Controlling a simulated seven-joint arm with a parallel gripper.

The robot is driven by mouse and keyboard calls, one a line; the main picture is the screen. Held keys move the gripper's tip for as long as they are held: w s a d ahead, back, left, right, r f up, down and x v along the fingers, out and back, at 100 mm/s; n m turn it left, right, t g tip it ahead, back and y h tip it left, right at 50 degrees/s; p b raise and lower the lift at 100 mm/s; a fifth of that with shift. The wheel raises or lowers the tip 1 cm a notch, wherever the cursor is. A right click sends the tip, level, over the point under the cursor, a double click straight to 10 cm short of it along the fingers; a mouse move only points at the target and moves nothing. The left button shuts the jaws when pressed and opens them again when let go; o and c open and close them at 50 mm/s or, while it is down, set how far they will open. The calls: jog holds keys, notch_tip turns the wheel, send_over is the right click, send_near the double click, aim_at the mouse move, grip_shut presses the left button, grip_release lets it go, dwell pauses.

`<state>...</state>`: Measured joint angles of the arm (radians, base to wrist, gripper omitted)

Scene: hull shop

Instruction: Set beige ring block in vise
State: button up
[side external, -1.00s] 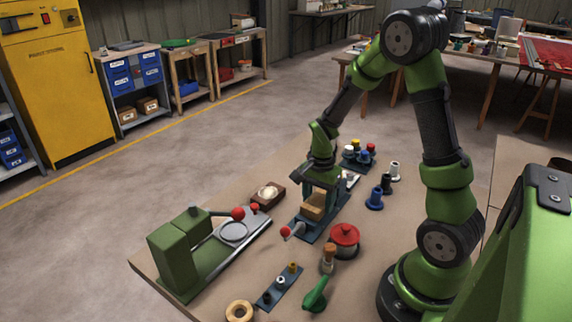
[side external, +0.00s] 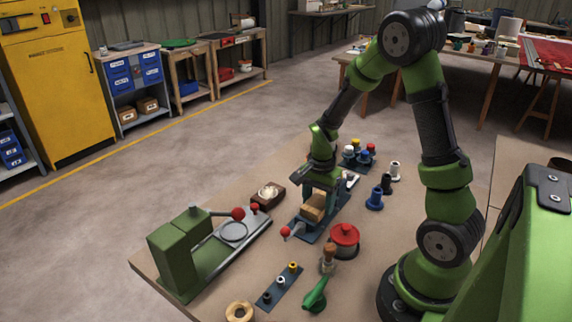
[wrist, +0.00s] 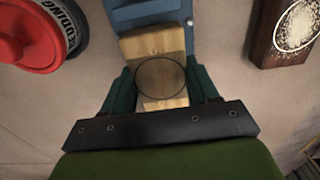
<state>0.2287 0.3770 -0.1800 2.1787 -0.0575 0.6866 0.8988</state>
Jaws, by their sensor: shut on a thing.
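The beige ring block (wrist: 162,77) is a pale wooden block with a dark circle on its face. It sits between the two dark green fingers of my gripper (wrist: 158,85), which is shut on it. In the side view my gripper (side external: 318,192) points down with the block (side external: 313,208) at the vise. The vise (side external: 303,229) is a low dark blue fixture with a red-knobbed handle. Its blue end (wrist: 150,14) shows beyond the block in the wrist view. Whether the block touches the vise bed is hidden.
A red-lidded pot (side external: 344,238) stands close to the right of the vise. A brown box with pale contents (side external: 268,195) and a green machine with a red-knobbed lever (side external: 180,255) are to the left. Several pegs (side external: 375,198) stand behind at right.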

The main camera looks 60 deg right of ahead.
aim_at(318, 201)
jog(key=shift+f, duration=0.55)
dwell(0.4)
jog(key=o, duration=0.8)
jog(key=shift+o, duration=0.2)
notch_tip(318, 201, up, 11)
dwell(0.6)
jog(key=s+a+r+n+t+y, duration=0.1)
jog(key=s+a+r+n+t, duration=0.2)
jog(key=a+r+n, duration=0.3)
jog(key=s+a+r+n+t+y, duration=0.1)
jog(key=s+a+r+n+t, duration=0.3)
jog(key=a+r+n, duration=0.2)
jog(key=a+n, duration=0.2)
jog(key=a, duration=0.2)
jog(key=shift+s+r, duration=0.15)
jog(key=shift+s, duration=0.1)
